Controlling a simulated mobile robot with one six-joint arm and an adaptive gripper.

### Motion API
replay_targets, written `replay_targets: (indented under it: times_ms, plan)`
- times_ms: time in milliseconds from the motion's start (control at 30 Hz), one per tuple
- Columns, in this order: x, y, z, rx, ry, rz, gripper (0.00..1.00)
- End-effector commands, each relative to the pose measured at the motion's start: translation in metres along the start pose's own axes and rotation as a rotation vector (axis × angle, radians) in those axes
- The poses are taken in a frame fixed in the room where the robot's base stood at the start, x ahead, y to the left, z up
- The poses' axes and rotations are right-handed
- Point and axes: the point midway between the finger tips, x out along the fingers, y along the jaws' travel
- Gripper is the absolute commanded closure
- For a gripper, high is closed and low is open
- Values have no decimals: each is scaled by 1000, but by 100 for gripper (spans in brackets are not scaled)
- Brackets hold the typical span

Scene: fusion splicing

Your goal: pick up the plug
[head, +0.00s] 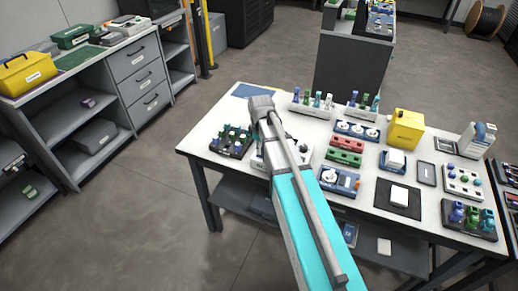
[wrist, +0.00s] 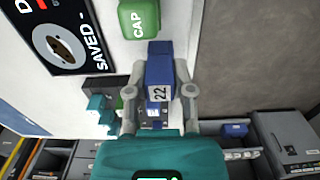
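A blue block marked 22 (wrist: 160,92) shows in the middle of the wrist view, between the two fingers of my gripper (wrist: 159,92). I take it for the plug, though its label does not name it. I see no clear contact. In the head view my arm reaches over the white table (head: 225,112), and its wrist hides the fingers and the block.
A green CAP piece (wrist: 139,18) lies close to the block, and a black sign (wrist: 62,38) is at upper left. In the head view, a dark rack (head: 231,142) stands left of my arm. Red and green trays (head: 346,150) and a yellow box (head: 405,130) are to its right.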

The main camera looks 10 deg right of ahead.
Motion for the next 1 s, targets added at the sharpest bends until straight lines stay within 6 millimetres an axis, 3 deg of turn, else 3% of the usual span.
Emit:
replay_targets:
  times_ms: [33, 100, 567, 1000]
  plan:
    - [0, 0, 0, 0, 0, 0, 90]
    - [0, 0, 0, 0, 0, 0, 100]
    - [-4, 0, 0, 0, 0, 0, 100]
    - [-37, 0, 0, -1, 0, -1, 100]
